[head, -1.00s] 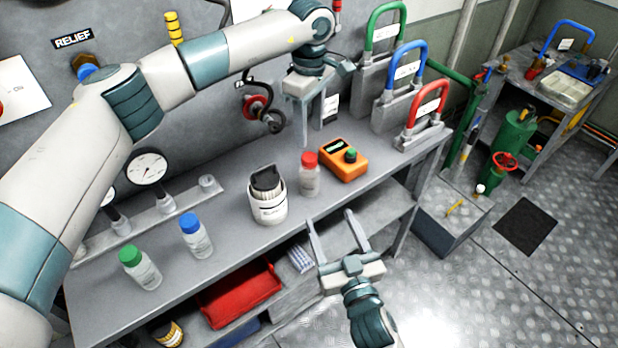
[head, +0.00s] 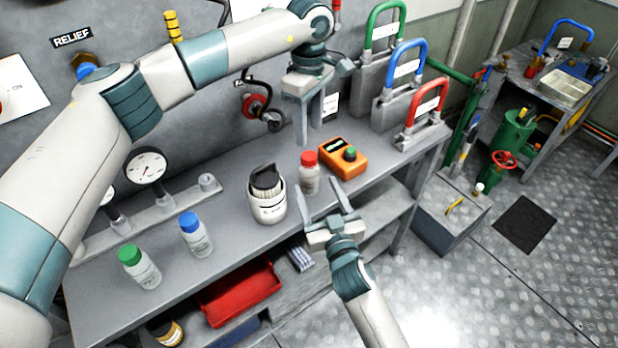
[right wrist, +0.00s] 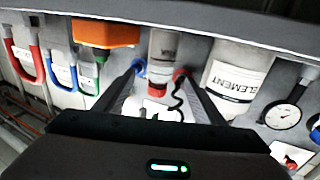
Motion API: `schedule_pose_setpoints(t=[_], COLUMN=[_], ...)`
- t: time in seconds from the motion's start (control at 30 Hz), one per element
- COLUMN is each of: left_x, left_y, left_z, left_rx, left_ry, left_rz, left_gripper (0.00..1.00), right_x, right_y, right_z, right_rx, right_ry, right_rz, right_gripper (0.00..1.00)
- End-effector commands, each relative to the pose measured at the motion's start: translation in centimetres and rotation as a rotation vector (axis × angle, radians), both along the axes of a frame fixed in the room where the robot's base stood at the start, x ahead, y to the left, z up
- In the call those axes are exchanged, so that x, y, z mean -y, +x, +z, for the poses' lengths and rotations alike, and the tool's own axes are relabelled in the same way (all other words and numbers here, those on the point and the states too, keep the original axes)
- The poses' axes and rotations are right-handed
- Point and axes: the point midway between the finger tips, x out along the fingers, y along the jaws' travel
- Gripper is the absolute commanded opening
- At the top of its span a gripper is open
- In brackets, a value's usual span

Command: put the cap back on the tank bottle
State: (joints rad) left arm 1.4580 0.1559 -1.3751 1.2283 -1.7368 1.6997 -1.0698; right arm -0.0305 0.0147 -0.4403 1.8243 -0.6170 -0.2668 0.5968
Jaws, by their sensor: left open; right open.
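Three clear bottles stand upright on the grey bench (head: 232,215): one with a green cap (head: 130,254), one with a blue cap (head: 188,219) and one with a red cap (head: 309,158). I cannot tell by label which is the tank bottle. My right gripper (head: 320,190) is open and empty, in front of the red-capped bottle (head: 310,180). In the right wrist view this bottle (right wrist: 163,46) appears inverted between the open fingers, apart from them. My left gripper (head: 312,134) is open and empty, pointing down above the bench's back part.
A white element tub (head: 268,207) stands left of the red-capped bottle. An orange meter (head: 343,167) with a green-topped knob (head: 350,153) is close on its right. Padlocks and gauges line the back. A red tray (head: 240,295) is on the lower shelf.

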Motion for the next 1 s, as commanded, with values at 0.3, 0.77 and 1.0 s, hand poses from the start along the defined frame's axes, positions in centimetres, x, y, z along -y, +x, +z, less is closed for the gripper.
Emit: schedule_pose_setpoints(t=[0.3,0.77,1.0], left_x=[0.0,0.0,0.0], left_y=[0.0,0.0,0.0], left_z=[0.0,0.0,0.0], left_rx=[0.0,0.0,0.0], left_ry=[0.0,0.0,0.0], left_rz=[0.0,0.0,0.0], left_gripper=[0.45,0.45,0.45], right_x=[-1.5,-2.2,-2.2], right_y=[4.9,7.3,7.3], right_z=[0.1,0.0,0.0], right_rx=[0.0,0.0,0.0], right_ry=[-0.001,0.0,0.0], right_rz=[0.0,0.0,0.0], right_gripper=[0.63,0.63,0.49])
